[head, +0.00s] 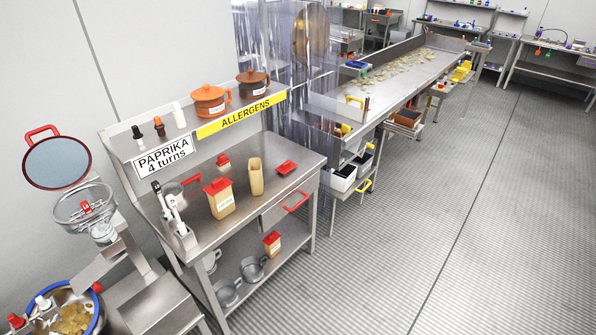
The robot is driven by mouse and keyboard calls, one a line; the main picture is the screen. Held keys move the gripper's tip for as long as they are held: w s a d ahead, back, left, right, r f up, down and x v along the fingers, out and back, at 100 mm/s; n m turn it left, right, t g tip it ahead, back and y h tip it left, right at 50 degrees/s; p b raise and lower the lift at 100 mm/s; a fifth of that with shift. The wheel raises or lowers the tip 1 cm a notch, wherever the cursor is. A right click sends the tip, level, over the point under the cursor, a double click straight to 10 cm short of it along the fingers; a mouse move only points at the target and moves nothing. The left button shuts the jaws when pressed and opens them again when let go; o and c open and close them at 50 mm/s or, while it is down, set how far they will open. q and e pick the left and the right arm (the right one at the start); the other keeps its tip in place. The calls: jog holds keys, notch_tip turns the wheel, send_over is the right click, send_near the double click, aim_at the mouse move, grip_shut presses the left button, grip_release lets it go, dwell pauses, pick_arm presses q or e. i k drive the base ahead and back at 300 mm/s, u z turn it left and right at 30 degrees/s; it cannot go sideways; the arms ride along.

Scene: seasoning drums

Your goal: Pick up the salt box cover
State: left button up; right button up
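A flat red cover (286,167) lies by itself on the steel worktable, near its right end. Just left of it stands a tall tan box (256,178) with no lid on it. Further left is a larger tan box (219,200) with a red lid and a white label too small to read. A smaller red-lidded box (223,163) stands behind. I cannot read which box is marked salt; the loose red cover is beside the open box. Neither of my grippers is in view.
The worktable (243,224) has a lower shelf with metal pots and a red-lidded box (272,243). A red-handled drawer (294,203) is at its right front. A white-and-black device (172,211) stands at its left end. Open grey floor (390,240) lies to the right.

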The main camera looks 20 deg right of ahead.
aim_at(288, 166)
jog(key=z, duration=0.65)
jog(key=i, duration=0.6)
jog(key=z, duration=0.6)
jog(key=i, duration=1.35)
jog(key=u, duration=0.9)
